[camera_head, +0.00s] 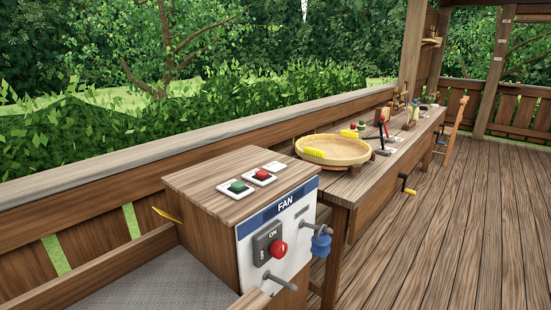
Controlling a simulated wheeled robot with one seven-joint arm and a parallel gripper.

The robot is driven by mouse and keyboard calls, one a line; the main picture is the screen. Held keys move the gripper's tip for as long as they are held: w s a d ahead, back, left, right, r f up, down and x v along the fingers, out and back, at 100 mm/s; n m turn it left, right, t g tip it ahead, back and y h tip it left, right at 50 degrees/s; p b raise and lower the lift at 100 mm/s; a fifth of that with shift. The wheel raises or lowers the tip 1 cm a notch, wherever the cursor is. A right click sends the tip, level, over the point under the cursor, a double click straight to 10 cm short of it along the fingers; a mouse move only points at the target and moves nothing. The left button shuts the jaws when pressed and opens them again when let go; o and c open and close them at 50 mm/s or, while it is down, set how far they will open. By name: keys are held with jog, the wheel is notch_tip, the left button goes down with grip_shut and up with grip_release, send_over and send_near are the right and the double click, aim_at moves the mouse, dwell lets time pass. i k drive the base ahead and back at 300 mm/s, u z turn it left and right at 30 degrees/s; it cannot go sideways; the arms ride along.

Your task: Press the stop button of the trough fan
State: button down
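The fan box (210,215) is a wooden cabinet at the middle left of the head view, with a white front panel marked FAN (293,240). On its wooden top sit a green button (238,186) and a red button (262,174), each on a small pale base. I cannot read any label beside them. The front panel carries a grey ON switch plate (265,243) with a red round knob (279,248). The grey-bottomed trough (160,285) adjoins the box at the lower left. My gripper is not in view.
A metal rod (280,282) and a blue padlock-like part (321,242) stick out from the panel. A bench behind holds a round tray (347,148) and several small items. A yellow-handled crank (407,186) juts from the bench. The plank floor (450,230) at right is clear.

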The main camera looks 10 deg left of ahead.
aim_at(261, 173)
jog(key=i, duration=1.2)
jog(key=u, duration=2.05)
